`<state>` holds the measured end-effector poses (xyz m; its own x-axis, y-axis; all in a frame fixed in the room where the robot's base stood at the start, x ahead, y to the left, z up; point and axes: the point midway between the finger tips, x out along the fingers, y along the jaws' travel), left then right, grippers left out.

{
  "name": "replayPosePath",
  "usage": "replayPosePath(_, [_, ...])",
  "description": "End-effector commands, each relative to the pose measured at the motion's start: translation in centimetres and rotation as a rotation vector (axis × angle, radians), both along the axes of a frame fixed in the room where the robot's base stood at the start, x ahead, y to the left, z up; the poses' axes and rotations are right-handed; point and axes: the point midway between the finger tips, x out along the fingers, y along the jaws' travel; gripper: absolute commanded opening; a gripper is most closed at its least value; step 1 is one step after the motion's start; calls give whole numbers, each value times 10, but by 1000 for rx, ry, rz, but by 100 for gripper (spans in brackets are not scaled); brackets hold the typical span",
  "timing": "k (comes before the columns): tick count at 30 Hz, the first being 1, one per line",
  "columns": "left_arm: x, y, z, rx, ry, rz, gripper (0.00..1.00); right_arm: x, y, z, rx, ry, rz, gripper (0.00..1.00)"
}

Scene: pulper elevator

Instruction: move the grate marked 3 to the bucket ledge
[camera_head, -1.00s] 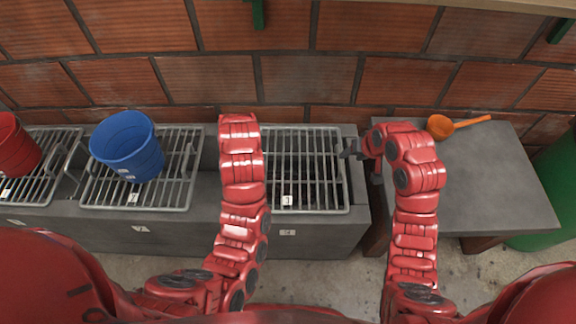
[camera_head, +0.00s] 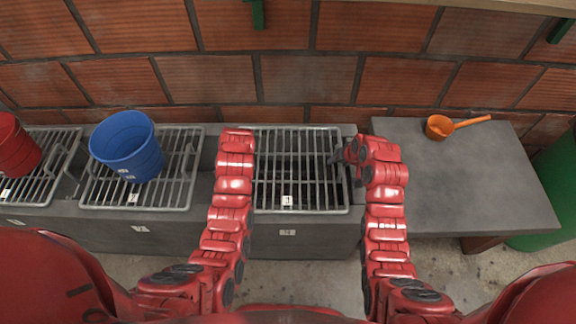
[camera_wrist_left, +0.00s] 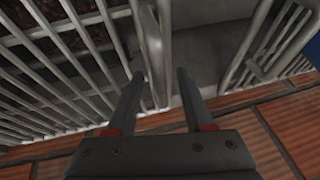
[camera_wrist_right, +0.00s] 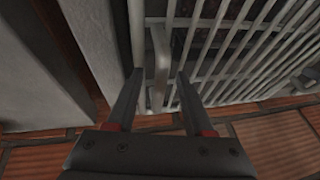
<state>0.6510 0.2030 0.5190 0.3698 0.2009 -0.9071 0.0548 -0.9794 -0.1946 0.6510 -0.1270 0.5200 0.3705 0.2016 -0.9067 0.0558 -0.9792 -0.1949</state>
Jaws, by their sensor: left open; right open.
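A grey barred grate (camera_head: 320,211) lies over the trough between my two arms, with a small white tag (camera_head: 287,201) at its front whose mark is too small to read surely. My right gripper (camera_head: 342,158) is open at the grate's right side. In the right wrist view the open fingers (camera_wrist_right: 155,78) stand on either side of a side handle (camera_wrist_right: 160,65). My left gripper is hidden behind its arm in the head view. In the left wrist view its open fingers (camera_wrist_left: 162,75) are at the grate's other side handle (camera_wrist_left: 150,45). Neither gripper is visibly closed on it.
A blue bucket (camera_head: 126,146) stands on another grate (camera_head: 175,209) to the left. A red bucket (camera_head: 14,150) stands on a grate (camera_head: 40,203) at the far left. A grey table (camera_head: 460,185) at the right holds an orange ladle (camera_head: 438,127) and is otherwise clear. A brick wall runs behind.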

Motion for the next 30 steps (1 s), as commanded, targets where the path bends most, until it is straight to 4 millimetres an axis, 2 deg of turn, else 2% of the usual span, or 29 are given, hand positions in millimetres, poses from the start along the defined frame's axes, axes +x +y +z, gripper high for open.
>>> replayPosePath(7, [0, 0, 0, 0, -1, 0, 52, 0, 0, 0, 0, -1, 0, 52])
replayPosePath(15, [0, 0, 0, 1, -1, 0, 4, 0, 0, 0, 0, -1, 0, 4])
replayPosePath(16, [0, 0, 0, 1, -2, 0, 0, 0, 0, 0, 0, -1, 0, 0])
replayPosePath(30, [0, 0, 0, 0, -2, 0, 0, 0, 0, 0, 0, -1, 0, 0])
